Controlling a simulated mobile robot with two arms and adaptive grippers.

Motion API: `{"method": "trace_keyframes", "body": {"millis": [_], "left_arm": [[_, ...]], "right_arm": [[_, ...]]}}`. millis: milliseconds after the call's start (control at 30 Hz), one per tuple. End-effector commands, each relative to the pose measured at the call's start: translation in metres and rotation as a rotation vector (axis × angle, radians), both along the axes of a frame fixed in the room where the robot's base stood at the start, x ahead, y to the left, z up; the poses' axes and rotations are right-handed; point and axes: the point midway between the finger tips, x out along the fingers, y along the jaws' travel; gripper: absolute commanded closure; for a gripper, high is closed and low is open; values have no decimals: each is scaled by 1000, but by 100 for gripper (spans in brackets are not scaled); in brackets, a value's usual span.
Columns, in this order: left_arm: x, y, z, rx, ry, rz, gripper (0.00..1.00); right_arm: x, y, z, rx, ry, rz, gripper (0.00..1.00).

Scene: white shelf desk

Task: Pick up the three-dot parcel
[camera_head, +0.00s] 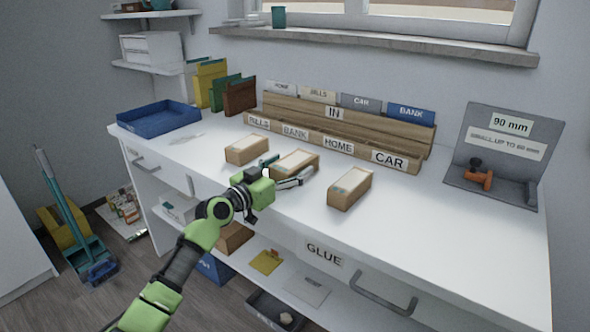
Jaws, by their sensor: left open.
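Three small brown cardboard parcels with pale tops stand on the white desk (455,232): a left parcel (247,150), a middle parcel (296,162) and a right parcel (350,188). I cannot make out dots on any of them at this size. My left gripper (285,170) is open at the middle parcel, with one finger at its left side and the other along its near right side. Whether the fingers touch it I cannot tell. No parcel is visibly lifted. My right gripper is not in view.
Behind the parcels is a wooden letter sorter (345,125) with labelled slots. A blue tray (158,118) sits at the left end. A grey size gauge (503,150) with an orange-handled item (478,177) stands at the right. The front right desktop is clear.

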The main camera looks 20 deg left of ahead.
Motion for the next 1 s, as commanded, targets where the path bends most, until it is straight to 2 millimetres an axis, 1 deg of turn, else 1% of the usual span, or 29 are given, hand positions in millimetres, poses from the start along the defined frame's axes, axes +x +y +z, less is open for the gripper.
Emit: {"method": "trace_keyframes", "body": {"millis": [100,267,300,367,400,467,500,1000], "left_arm": [[5,-2,0,0,-1,0,28],[5,-2,0,1,-1,0,28],[5,-2,0,1,-1,0,31],[5,-2,0,1,0,0,47],[5,-2,0,1,0,0,57],[5,-2,0,1,0,0,73],[5,-2,0,1,0,1,76],[5,-3,4,0,-3,2,76]], "right_arm": [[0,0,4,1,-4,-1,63],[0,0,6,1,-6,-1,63],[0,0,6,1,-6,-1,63],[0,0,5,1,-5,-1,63],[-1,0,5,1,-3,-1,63],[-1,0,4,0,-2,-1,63],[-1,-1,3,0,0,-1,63],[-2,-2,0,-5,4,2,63]]}}
